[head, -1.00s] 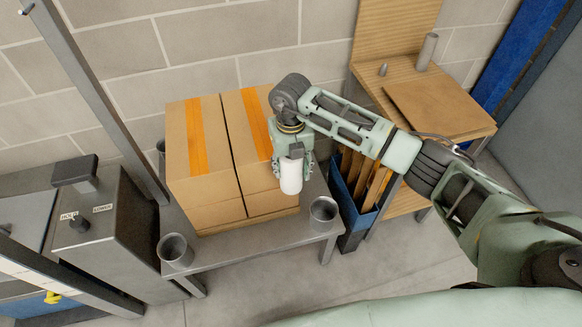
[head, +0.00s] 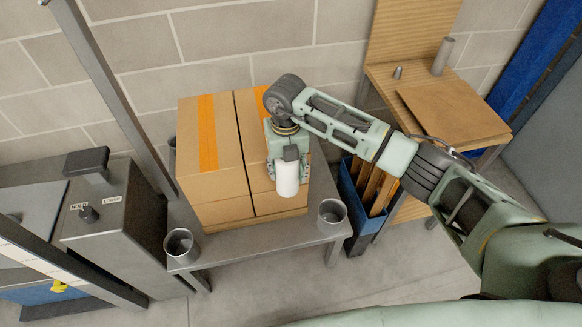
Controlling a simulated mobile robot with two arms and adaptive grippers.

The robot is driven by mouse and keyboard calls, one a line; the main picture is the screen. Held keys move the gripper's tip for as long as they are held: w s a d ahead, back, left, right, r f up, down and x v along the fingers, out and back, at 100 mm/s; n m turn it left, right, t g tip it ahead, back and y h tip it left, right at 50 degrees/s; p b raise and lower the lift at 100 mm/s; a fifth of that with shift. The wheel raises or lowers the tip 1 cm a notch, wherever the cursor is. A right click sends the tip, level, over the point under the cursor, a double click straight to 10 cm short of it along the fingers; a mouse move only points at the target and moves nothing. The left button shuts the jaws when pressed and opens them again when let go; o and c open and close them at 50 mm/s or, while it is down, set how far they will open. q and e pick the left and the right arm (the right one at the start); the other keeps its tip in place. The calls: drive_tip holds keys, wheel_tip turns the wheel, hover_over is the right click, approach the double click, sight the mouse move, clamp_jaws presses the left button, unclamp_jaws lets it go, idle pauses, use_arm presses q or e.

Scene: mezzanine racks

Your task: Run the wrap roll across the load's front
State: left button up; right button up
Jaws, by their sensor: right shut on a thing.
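The load is a stack of brown cardboard boxes (head: 213,184) with orange tape strips on top, on a grey table (head: 250,244). The white wrap roll (head: 288,180) is upright in front of the right part of the load's front face. My right gripper (head: 288,165) is shut on the wrap roll, which hangs below its dark palm. The gripper hides part of the right boxes. I cannot tell whether the roll touches the boxes. My left gripper is not in view.
Grey cups stand at the table's front left (head: 181,246) and front right (head: 332,215) corners. A blue bin (head: 356,213) with brown boards stands right of the table. A grey machine box (head: 115,225) and a slanted post (head: 110,85) are at left.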

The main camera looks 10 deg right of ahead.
drive_tip(key=shift+w+a+r, duration=0.15)
drive_tip(key=shift+a, duration=0.95)
drive_tip(key=shift+a+b, duration=0.55)
drive_tip(key=shift+a, duration=0.9)
drive_tip(key=shift+a, duration=0.15)
drive_tip(key=a+b, duration=0.5)
drive_tip(key=a, duration=0.6)
